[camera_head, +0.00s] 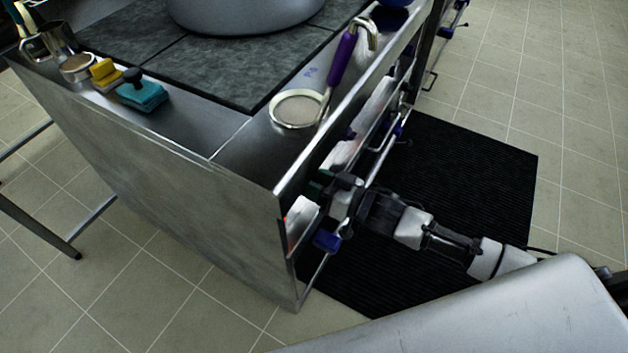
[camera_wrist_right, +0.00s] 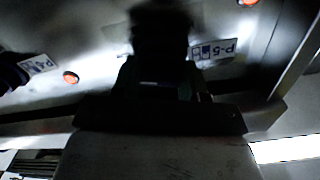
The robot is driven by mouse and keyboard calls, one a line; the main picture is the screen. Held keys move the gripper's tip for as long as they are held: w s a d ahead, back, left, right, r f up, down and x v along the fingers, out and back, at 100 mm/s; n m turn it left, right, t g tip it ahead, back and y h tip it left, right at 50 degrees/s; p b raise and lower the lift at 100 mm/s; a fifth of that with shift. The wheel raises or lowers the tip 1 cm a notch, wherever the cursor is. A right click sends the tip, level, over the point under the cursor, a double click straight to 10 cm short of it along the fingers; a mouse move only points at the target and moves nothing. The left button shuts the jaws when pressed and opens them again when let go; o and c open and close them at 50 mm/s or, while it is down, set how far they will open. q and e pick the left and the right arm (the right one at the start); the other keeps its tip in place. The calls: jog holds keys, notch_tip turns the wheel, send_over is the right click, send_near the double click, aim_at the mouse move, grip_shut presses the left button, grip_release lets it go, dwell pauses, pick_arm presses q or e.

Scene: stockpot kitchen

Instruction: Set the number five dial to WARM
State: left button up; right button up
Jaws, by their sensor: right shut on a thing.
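My right gripper (camera_head: 332,187) reaches the front control panel of the steel range in the head view. In the right wrist view, the number five dial (camera_wrist_right: 160,28) is a dark knob straight ahead, beside a label (camera_wrist_right: 215,50) reading P-5. My right gripper (camera_wrist_right: 158,75) is shut on this dial. The dial's face and pointer are in deep shadow, so its setting cannot be read. The WARM mark is not visible. My left gripper is in neither view.
A neighbouring dial (camera_wrist_right: 12,72) stands by a P-4 label at left. A blue knob (camera_head: 327,240) is near the panel's corner. A rail runs along the front. A purple-handled strainer (camera_head: 298,109), a teal brush (camera_head: 143,94) and a pot (camera_head: 245,14) are on top.

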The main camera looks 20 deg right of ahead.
jog(key=n+p, duration=0.2)
jog(key=n, duration=0.4)
jog(key=shift+s+a, duration=0.1)
jog(key=shift+s, duration=0.05)
pick_arm(q)
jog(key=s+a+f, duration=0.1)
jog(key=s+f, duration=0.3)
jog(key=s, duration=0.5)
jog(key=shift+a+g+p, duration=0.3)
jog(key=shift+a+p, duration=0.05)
jog(key=shift+p, duration=0.1)
pick_arm(e)
jog(key=shift+a+n, duration=0.1)
jog(key=shift+n, duration=2.2)
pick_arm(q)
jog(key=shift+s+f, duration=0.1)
pick_arm(e)
jog(key=o, duration=0.9)
jog(key=shift+c, duration=0.2)
jog(key=shift+s, duration=0.1)
